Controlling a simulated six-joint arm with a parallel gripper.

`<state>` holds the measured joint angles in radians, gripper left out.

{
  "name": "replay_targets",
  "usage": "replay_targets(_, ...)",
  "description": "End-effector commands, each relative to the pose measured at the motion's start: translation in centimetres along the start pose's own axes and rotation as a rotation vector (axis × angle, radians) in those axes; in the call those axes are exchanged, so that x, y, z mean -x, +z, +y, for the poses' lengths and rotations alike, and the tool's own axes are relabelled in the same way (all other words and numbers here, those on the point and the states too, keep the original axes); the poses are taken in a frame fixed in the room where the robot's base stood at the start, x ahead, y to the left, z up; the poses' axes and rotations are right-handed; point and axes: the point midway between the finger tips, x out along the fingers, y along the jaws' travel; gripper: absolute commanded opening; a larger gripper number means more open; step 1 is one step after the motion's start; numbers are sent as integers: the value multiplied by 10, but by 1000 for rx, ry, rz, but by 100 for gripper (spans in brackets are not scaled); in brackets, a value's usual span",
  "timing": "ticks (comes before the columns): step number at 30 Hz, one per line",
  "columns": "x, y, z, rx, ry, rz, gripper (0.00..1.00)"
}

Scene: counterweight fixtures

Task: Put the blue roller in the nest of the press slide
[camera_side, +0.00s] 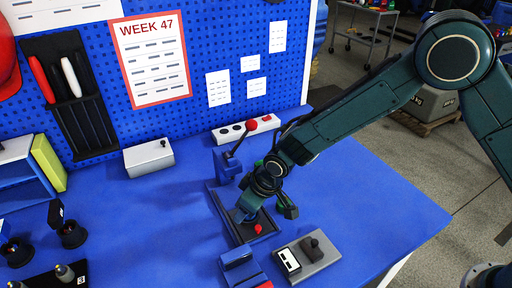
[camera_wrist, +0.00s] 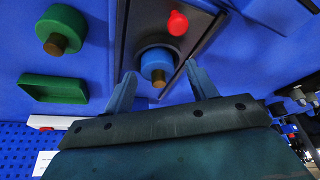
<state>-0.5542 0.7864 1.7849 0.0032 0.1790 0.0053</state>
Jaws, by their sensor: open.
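The blue roller (camera_wrist: 155,60), with a brown pin at its centre, shows in the wrist view on the dark press slide (camera_wrist: 133,28). My gripper (camera_wrist: 160,70) is open, with one finger on each side of the roller and visible gaps to it. I cannot tell whether the roller is seated in the nest, which is hidden beneath it. In the side view my gripper (camera_side: 245,214) is low over the dark slide (camera_side: 226,211), and the roller cannot be told from the fingers. A red knob (camera_wrist: 177,22) stands on the slide beside the roller.
A green roller (camera_wrist: 61,30) and a green tray (camera_wrist: 53,88) are left of the slide in the wrist view. A press lever with a red ball (camera_side: 252,125) rises behind my gripper. A grey control box (camera_side: 308,257) stands in front. The blue table's right side is clear.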

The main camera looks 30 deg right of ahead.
Motion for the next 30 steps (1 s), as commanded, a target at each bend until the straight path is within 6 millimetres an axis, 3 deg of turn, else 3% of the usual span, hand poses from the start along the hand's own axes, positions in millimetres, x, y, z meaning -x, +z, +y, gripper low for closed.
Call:
replay_targets(11,22,-6,0,0,0,3,57)
replay_targets(30,105,-5,0,0,0,3,57)
